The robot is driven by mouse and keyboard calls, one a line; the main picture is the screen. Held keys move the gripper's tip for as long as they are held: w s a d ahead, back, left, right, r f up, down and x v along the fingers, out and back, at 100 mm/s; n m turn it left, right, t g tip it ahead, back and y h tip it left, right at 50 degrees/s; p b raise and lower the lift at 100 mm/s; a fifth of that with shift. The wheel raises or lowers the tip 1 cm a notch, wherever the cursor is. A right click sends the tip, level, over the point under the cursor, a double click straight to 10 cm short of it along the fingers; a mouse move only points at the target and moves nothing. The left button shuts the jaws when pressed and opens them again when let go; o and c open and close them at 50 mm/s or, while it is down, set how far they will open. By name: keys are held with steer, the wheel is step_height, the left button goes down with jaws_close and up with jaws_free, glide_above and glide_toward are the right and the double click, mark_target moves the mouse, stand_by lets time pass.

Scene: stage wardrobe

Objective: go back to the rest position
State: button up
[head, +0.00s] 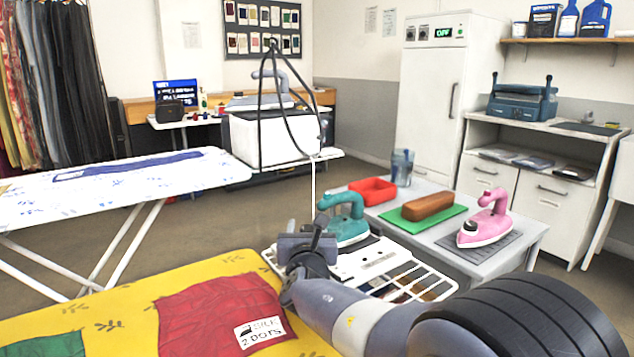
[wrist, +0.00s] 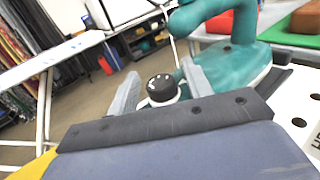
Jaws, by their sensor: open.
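My gripper (head: 312,232) is over the far right end of the yellow ironing board (head: 130,297), just left of a teal iron (head: 346,222). In the wrist view my gripper (wrist: 160,88) is open, its two grey fingers apart. The dark round knob at the iron's nose (wrist: 160,86) shows between the fingers; whether they touch it I cannot tell. The teal iron (wrist: 245,72) stands upright on its sole on the white rest at the board's end. My gripper and arm hide part of the rest and iron.
Right of the rest, a grey table (head: 455,262) holds a pink iron (head: 486,222), a brown block (head: 428,206) on a green mat, a red tray (head: 372,190) and a blue cup (head: 401,167). A red cloth (head: 215,305) lies on the yellow board. A white-topped ironing board (head: 130,185) stands behind; open floor lies between.

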steer(key=shift+r+m+h+p, duration=0.2)
steer(key=shift+m+h+p, duration=0.8)
steer(key=shift+p, duration=1.05)
steer(key=m+h+p, duration=0.1)
steer(key=h+p, duration=0.2)
steer(key=shift+a+m+g+h, duration=0.1)
steer(key=shift+m+g+h, duration=0.3)
steer(key=m+g+h+p, duration=0.1)
steer(key=m+h+p, duration=0.1)
steer(key=h, duration=0.1)
steer(key=shift+f, duration=0.1)
steer(key=shift+f+m+g+h, duration=0.15)
steer(key=shift+m+g+h, duration=0.8)
steer(key=shift+h, duration=0.35)
steer(key=shift+s, duration=0.1)
